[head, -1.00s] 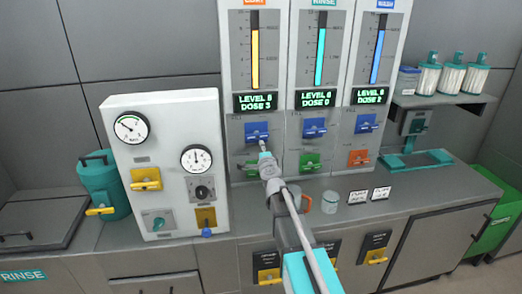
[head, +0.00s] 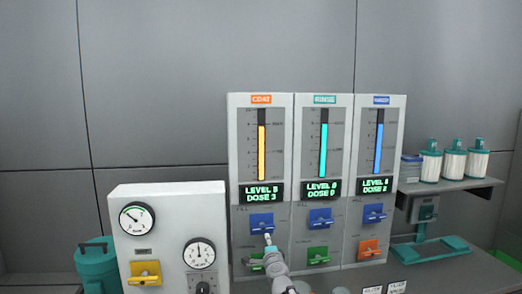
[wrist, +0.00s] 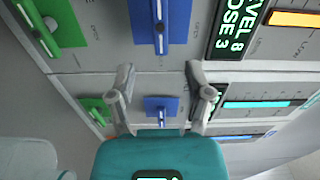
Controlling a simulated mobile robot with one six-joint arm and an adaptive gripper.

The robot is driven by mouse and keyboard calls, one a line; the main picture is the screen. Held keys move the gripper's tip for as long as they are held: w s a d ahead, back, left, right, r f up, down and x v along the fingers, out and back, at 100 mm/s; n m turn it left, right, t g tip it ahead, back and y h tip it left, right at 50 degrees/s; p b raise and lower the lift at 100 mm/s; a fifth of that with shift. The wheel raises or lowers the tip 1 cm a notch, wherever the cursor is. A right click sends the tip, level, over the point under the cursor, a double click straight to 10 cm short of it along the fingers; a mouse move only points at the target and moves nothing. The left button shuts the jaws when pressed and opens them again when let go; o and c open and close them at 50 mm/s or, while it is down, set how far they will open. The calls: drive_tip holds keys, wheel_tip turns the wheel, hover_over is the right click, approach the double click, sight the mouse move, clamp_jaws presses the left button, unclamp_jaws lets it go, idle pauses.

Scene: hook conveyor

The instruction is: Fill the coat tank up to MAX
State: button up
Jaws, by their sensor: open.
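The coat column (head: 234,130), with an orange label (head: 261,99), is the left one of three. Its yellow level bar (head: 261,152) fills most of the gauge, with a dark part above. The small scale text is unreadable. Its display (head: 262,194) reads dose 3; the wrist view display (wrist: 236,28) shows level 8. Its blue fill lever (head: 262,221) is at the top of the wrist view (wrist: 160,22). My gripper (head: 267,239) is just below that lever. In the wrist view my gripper (wrist: 160,75) is open and empty, its fingers apart from the lever.
A green lever (head: 256,262) sits below, partly behind my arm. Two neighbouring columns have blue levers (head: 320,217) (head: 374,213). A gauge box (head: 168,235) stands at left. A shelf (head: 450,185) with white canisters is at right.

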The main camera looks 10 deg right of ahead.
sight(263, 228)
drive_tip(key=shift+s, duration=0.15)
drive_tip(key=shift+s+d, duration=0.1)
drive_tip(key=shift+s, duration=0.65)
drive_tip(key=shift+w, duration=0.15)
drive_tip(key=w, duration=1.3)
drive_tip(key=shift+w, duration=0.25)
drive_tip(key=shift+c, duration=0.3)
clamp_jaws()
